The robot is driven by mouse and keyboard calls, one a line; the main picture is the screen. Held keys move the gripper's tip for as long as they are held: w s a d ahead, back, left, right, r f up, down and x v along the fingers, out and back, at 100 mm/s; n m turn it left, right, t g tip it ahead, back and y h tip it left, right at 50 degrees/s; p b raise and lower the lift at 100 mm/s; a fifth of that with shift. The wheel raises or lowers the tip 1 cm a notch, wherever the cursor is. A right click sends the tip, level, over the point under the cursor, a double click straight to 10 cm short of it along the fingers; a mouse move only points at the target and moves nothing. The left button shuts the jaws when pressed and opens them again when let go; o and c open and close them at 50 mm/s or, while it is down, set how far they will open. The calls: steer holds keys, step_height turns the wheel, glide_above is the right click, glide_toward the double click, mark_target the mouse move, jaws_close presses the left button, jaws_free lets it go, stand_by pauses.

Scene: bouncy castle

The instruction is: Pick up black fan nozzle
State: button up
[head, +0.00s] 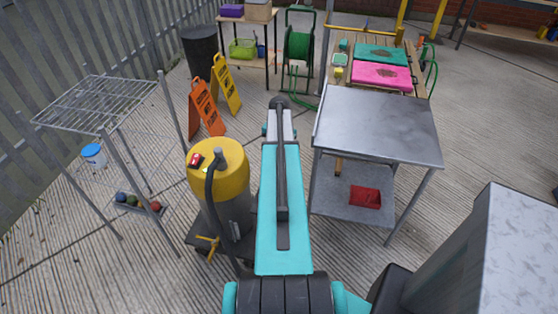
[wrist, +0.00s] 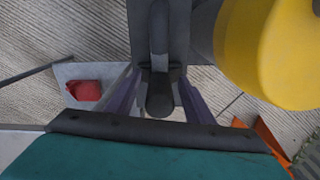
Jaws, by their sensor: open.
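No black fan nozzle can be told for sure in either view. In the wrist view a dark tubular piece (wrist: 159,100) with a rounded end shows between the fingers. I cannot tell whether it is the nozzle, nor whether anything touches it. My gripper (wrist: 157,76) is open, with one purple finger on each side of that piece. In the head view my arm hides the gripper.
A yellow-topped vacuum (head: 222,178) with a dark hose stands left of my arm, and its yellow drum (wrist: 272,45) is close at right in the wrist view. A metal table (head: 380,125) stands to the right, with a red item (head: 366,197) on its lower shelf. A wire rack (head: 95,102) stands left.

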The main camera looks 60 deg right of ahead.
steer(key=c, duration=1.1)
steer(key=shift+o, duration=0.2)
steer(key=shift+r, duration=0.2)
steer(key=shift+r+b, duration=0.5)
steer(key=shift+r, duration=0.35)
steer(key=shift+a+r+b, duration=0.25)
steer(key=shift+r+b, duration=0.1)
steer(key=shift+r, duration=0.35)
steer(key=s+a+r+b, duration=0.1)
steer(key=a+b, duration=0.2)
steer(key=a, duration=1.2)
steer(key=shift+s+a+r, duration=0.2)
steer(key=shift+s+r, duration=0.05)
